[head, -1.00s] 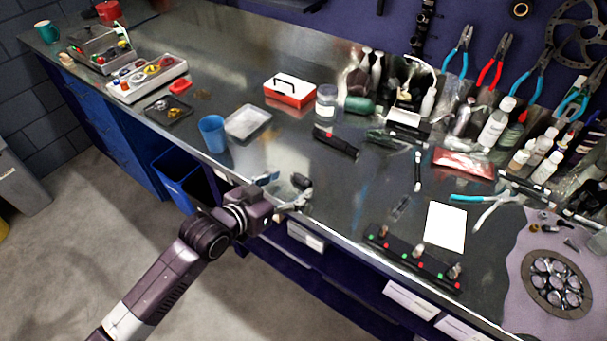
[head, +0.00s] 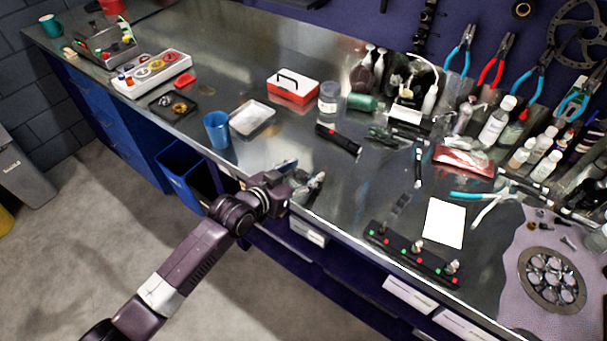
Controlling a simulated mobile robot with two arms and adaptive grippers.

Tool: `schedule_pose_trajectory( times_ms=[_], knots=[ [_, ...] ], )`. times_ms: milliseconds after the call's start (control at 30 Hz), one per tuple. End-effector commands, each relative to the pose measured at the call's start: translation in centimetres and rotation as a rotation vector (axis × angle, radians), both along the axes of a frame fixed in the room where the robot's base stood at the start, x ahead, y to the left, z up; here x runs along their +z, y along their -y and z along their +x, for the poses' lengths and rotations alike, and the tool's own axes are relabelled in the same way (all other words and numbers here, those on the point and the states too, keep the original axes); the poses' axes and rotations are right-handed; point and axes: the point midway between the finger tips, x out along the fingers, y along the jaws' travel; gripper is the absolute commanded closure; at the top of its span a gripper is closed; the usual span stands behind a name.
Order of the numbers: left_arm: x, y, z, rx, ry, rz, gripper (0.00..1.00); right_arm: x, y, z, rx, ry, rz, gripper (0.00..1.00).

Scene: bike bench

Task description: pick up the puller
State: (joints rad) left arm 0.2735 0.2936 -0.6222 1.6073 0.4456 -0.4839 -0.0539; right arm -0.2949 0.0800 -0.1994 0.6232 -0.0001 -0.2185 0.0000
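My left gripper (head: 303,177) reaches in over the front edge of the bench, with its two fingers apart and nothing seen between them. A black rack (head: 400,252) with red and green marks lies along the front edge, to the right of the gripper. Several small metal pieces stand on it, including one in the middle (head: 417,246) and one at the right end (head: 452,267). They are too small to tell which, if any, is the puller. My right gripper is not in view.
A blue cup (head: 216,130) and a metal tray (head: 252,119) stand left of the gripper. A black flashlight-like tool (head: 338,140) lies behind it. A white card (head: 445,222) and blue-handled pliers (head: 480,199) lie right. The bench is clear between gripper and rack.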

Motion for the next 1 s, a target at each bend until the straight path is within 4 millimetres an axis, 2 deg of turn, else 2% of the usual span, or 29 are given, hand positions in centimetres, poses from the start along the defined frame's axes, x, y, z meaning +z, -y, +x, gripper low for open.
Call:
schedule_pose_trajectory(
  times_ms=[33,267,667,833,1000],
  knots=[
    [0.0,0.0,0.0,0.000,0.000,0.000,0.56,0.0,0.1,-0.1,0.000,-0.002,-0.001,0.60],
    [0.0,0.0,0.0,0.000,0.000,0.000,0.81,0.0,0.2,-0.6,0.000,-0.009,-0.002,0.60],
    [0.8,0.0,0.0,0.000,0.003,-0.001,0.83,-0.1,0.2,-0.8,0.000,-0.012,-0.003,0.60],
    [3.1,0.0,0.1,-0.001,0.006,-0.002,0.83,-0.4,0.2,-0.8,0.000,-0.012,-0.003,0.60],
    [7.9,0.0,0.1,-0.002,0.012,-0.003,0.83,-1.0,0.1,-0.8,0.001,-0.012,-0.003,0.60]
  ],
)
